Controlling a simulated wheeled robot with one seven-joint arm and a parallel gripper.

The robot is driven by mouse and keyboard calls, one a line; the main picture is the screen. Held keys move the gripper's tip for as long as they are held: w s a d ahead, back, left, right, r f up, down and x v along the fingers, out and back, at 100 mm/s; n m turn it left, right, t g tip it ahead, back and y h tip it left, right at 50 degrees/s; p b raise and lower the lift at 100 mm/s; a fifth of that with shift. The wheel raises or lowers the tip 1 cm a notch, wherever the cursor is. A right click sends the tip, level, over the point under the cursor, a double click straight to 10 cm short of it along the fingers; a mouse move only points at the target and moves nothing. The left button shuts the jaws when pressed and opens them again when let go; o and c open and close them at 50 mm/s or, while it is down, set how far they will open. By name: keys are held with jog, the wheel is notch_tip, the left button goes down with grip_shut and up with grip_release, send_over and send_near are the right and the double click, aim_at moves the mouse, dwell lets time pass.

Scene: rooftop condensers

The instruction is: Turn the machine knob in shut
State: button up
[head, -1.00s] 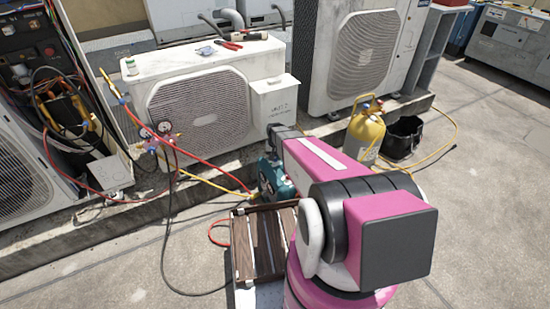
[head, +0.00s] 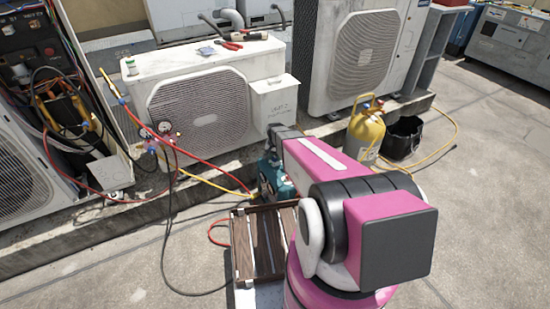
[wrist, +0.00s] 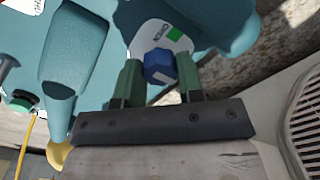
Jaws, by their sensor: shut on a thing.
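The teal machine (head: 268,180) sits on the ground in front of the condensers, partly hidden behind my arm; it fills the top of the wrist view (wrist: 85,45). The knob's far side and any shut mark are hidden. In the head view the fingers and knob cannot be seen.
A white condenser (head: 200,105) stands behind. A yellow cylinder (head: 366,130) and a black bucket (head: 403,137) are to the right.

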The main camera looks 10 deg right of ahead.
aim_at(275, 157)
jog(key=o, duration=0.9)
jog(key=shift+r, duration=0.15)
notch_tip(275, 157, up, 11)
jog(key=shift+f, duration=0.2)
